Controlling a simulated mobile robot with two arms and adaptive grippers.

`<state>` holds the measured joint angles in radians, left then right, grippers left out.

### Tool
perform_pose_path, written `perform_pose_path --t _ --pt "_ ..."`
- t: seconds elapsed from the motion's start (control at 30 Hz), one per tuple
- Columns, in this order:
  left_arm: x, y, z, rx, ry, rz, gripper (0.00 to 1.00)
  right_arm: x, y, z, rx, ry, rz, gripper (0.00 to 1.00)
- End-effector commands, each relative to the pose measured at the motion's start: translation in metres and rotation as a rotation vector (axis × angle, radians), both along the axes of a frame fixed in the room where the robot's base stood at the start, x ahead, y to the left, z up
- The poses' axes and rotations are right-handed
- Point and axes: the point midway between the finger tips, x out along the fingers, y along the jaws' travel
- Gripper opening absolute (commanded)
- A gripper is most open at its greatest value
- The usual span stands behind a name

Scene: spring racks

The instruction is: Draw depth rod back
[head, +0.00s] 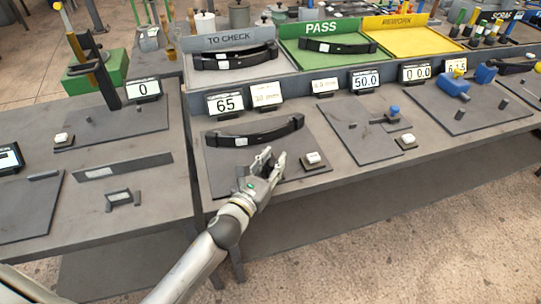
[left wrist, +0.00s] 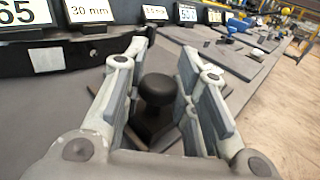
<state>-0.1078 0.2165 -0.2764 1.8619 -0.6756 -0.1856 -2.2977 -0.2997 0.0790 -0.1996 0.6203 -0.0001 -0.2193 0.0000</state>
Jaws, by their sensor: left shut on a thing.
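My left gripper (head: 268,162) reaches over the front of the grey gauge plate (head: 225,172). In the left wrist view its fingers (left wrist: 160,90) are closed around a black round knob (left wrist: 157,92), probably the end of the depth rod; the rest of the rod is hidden. In the head view the gripper covers the knob. A dark curved leaf spring (head: 255,133) with a white label lies on the plate just behind the gripper. My right gripper is not in view.
Displays reading 65 (head: 225,103) and 30 mm (head: 266,94) stand behind the plate. A small white-topped button block (head: 313,161) sits close to the right of my gripper. Trays marked To Check (head: 229,40), Pass (head: 321,28) and Rework (head: 397,22) line the back.

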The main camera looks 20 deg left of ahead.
Motion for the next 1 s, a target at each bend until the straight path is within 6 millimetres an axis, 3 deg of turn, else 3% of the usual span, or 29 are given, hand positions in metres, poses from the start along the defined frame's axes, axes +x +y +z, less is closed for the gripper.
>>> perform_pose_path --t 0.2,0.23,0.37,0.77,1.0 --pt "-0.002 -0.005 -0.003 -0.003 0.006 -0.010 0.00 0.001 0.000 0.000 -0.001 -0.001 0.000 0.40" --pt "-0.002 -0.005 -0.003 -0.003 0.006 -0.010 0.29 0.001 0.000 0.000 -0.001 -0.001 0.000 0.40" --pt "-0.002 -0.005 -0.003 -0.003 0.005 -0.009 0.46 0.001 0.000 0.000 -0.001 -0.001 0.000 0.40" --pt "-0.005 -0.002 -0.002 -0.002 0.002 -0.007 0.47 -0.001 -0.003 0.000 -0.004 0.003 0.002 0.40" --pt "-0.039 0.004 -0.003 -0.003 0.006 -0.007 0.47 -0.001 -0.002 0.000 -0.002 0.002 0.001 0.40"
